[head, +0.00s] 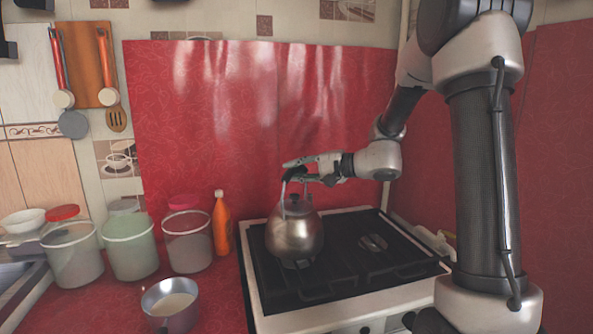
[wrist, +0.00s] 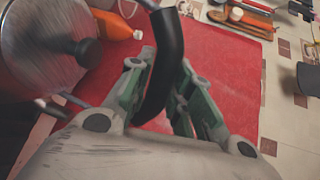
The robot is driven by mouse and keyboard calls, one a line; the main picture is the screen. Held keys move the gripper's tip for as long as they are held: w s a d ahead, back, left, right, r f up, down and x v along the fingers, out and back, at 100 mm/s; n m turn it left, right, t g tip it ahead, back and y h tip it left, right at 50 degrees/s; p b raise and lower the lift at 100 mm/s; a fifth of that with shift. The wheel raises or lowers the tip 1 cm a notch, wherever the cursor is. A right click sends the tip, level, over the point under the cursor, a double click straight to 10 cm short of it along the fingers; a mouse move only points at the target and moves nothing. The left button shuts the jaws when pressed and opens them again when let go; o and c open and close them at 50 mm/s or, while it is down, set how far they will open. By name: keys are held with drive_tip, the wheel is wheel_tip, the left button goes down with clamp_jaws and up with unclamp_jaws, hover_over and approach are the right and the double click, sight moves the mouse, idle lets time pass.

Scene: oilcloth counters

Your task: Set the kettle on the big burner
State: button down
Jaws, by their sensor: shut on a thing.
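The metal kettle (head: 294,237) is upright over the left part of the stove (head: 345,303) in the head view. A burner (head: 298,264) shows partly under its base. I cannot tell whether the base touches the grate. My gripper (head: 291,170) is above the kettle, shut on its black handle. In the wrist view, the dark handle (wrist: 168,55) passes between the green-sided fingers (wrist: 166,92), and the kettle's body and lid knob (wrist: 88,52) are at the upper left. Another burner (head: 373,242) lies bare to the right. The kettle hides much of the left side of the stove.
A saucepan (head: 172,303) stands on the red counter at the front left. An orange bottle (head: 221,228) stands close to the stove's left side, beside several lidded jars (head: 188,245). A red splashback (head: 250,110) rises behind. The stove's right half is clear.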

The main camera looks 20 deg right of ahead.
drive_tip(key=shift+f, duration=0.3)
drive_tip(key=c, duration=1.2)
unclamp_jaws()
drive_tip(key=shift+f, duration=0.1)
drive_tip(key=shift+s+d, duration=0.1)
